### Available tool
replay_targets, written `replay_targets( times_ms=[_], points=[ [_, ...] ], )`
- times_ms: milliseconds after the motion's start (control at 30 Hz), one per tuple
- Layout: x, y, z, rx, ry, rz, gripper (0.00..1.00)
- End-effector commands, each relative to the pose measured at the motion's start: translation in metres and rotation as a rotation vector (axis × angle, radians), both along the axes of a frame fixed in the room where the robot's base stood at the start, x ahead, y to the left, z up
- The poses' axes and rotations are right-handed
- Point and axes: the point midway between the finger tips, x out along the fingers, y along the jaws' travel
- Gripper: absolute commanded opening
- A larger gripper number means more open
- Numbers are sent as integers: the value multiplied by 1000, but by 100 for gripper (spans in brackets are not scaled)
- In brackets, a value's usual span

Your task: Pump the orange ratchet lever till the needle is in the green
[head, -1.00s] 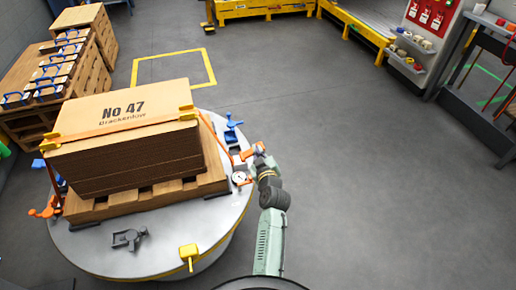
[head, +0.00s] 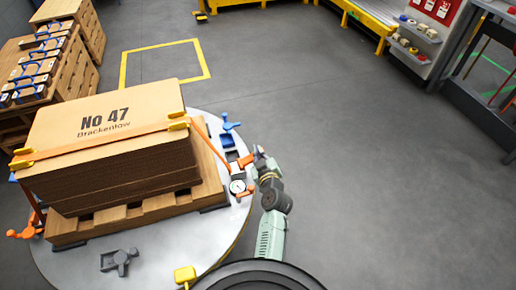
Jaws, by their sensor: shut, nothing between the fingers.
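The orange ratchet (head: 245,160) sits at the right edge of the round grey table, at the end of the orange strap. Its lever is small here and partly hidden by my gripper, so its angle is unclear. My gripper (head: 257,153) is shut and empty, just right of the ratchet; I cannot tell whether it touches the lever. The round white gauge (head: 237,187) lies just below the ratchet. Its needle and green band are too small to read.
A strapped cardboard stack (head: 105,140) stands on a wooden pallet (head: 140,215) on the round table (head: 165,250). A blue clamp (head: 230,122), a grey clamp (head: 119,261) and a yellow block (head: 185,275) are around it. Floor to the right is clear.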

Motion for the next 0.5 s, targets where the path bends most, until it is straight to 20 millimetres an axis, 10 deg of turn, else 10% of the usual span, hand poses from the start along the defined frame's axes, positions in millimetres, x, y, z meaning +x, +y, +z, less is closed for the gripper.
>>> replay_targets(
  times_ms=[500],
  points=[
    [1,-2,-5,27,7,0,0]
  ],
)
